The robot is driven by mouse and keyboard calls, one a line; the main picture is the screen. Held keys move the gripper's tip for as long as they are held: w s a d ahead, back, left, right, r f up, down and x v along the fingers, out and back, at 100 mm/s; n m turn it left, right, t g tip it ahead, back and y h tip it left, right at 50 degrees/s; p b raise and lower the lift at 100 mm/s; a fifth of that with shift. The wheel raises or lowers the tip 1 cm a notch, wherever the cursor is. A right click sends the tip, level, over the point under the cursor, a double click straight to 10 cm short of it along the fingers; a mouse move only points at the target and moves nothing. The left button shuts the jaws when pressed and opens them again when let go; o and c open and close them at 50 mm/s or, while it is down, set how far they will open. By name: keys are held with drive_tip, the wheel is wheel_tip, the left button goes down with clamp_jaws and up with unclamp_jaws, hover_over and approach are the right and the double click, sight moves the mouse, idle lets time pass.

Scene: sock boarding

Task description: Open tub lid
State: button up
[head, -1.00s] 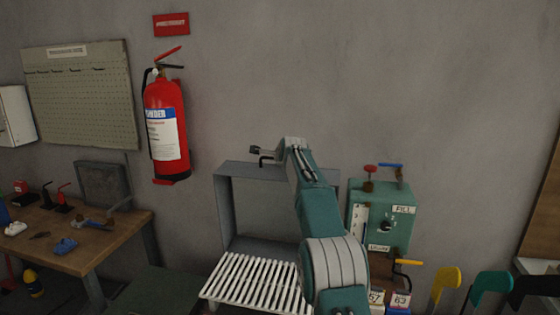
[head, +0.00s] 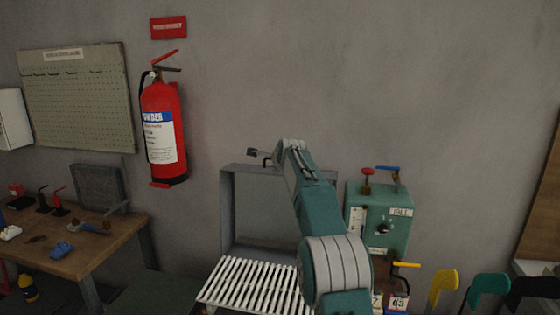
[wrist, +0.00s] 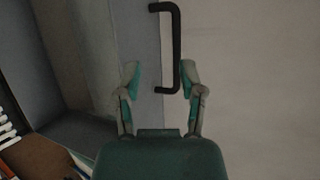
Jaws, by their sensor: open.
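The grey box-shaped tub (head: 227,215) stands against the wall behind a white slatted rack in the head view. Which part of it is the lid I cannot tell. A black bar handle (wrist: 176,45) sits on the edge of a grey panel (wrist: 140,45) in the wrist view. My gripper (wrist: 160,82) is open, with its two fingers apart on either side of the handle's near end. I see no clear contact. In the head view my arm hides part of the tub's right side, and the gripper is mostly hidden.
The white slatted rack (head: 250,284) is in front of the tub. A green control box (head: 380,220) with red and blue levers is close on the right. A red extinguisher (head: 163,130) hangs on the wall, and a wooden workbench (head: 85,262) stands at the left.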

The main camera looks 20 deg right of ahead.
drive_tip(key=v, duration=1)
drive_tip(key=shift+s+a, duration=0.15)
drive_tip(key=shift+a, duration=0.15)
drive_tip(key=s+a+f+n+g+y, duration=0.1)
drive_tip(key=s+a+n+g, duration=0.1)
drive_tip(key=s+a+n, duration=0.65)
drive_tip(key=s+a+f+n+g+y, duration=0.1)
drive_tip(key=s+a+n, duration=0.2)
drive_tip(key=s, duration=1.1)
drive_tip(key=s+a+f+n+g, duration=0.2)
drive_tip(key=s+f+n, duration=0.3)
drive_tip(key=s, duration=0.7)
drive_tip(key=s+a+f+n+g, duration=0.2)
drive_tip(key=s+f+n, duration=0.3)
drive_tip(key=s+f, duration=0.3)
drive_tip(key=s, duration=0.4)
drive_tip(key=shift+a+f+n, duration=0.2)
drive_tip(key=shift+f+n, duration=0.15)
drive_tip(key=shift+f, duration=0.05)
